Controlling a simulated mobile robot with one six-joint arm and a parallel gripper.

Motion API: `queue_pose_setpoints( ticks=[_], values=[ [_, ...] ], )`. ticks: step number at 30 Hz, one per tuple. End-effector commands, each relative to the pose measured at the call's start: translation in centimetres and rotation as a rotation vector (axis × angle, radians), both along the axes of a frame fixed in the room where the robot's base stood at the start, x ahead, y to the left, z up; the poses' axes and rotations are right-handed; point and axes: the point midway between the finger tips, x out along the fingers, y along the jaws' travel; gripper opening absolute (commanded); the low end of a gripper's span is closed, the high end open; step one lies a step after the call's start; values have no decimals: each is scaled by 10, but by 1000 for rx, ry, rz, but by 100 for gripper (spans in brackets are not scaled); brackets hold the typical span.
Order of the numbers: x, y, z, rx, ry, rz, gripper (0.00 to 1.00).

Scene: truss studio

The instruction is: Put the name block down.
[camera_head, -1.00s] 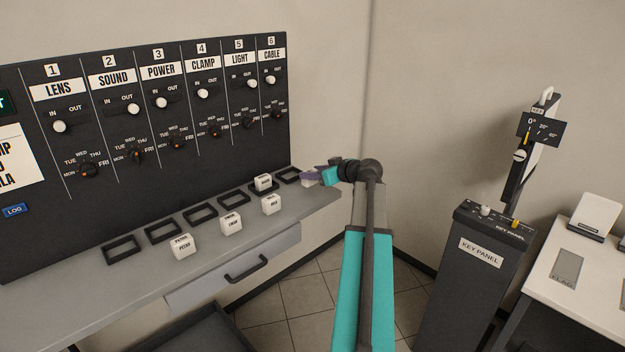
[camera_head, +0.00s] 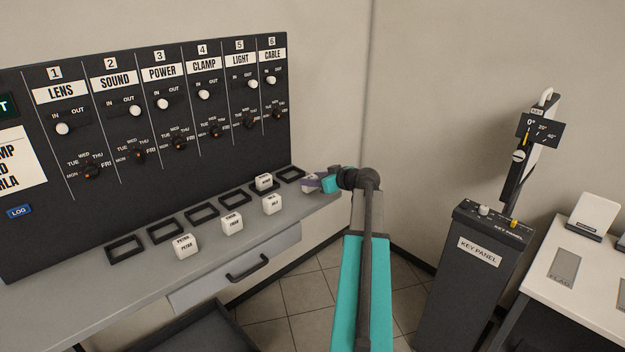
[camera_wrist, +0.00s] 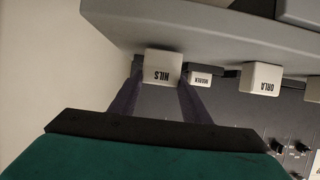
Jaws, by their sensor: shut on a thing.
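The white name block reading NILS (camera_wrist: 162,67) is between the fingers of my gripper (camera_wrist: 158,95) in the wrist view. In the head view my gripper (camera_head: 318,184) is at the right end of the grey ledge (camera_head: 225,251), just right of the last black frame (camera_head: 291,175). The held block (camera_head: 307,187) shows there only partly, behind the purple fingers. It is close to the ledge; whether it touches is unclear.
A white block (camera_head: 264,182) sits in the fifth frame. Loose blocks stand along the ledge's front, the nearest one (camera_head: 272,204) left of my gripper. The other frames look empty. The black panel (camera_head: 150,110) rises behind the ledge.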

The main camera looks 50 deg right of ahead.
Motion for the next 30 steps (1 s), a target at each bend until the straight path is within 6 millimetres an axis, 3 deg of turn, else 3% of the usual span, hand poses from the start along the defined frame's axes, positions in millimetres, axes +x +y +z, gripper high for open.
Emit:
queue_pose_setpoints(
  ticks=[18,19,22,30],
  values=[
    [0,0,-8,0,0,-1,21],
    [0,0,-7,0,0,-1,46],
    [-1,0,-7,0,0,-1,62],
    [-1,-1,-7,0,0,-1,62]
  ],
)
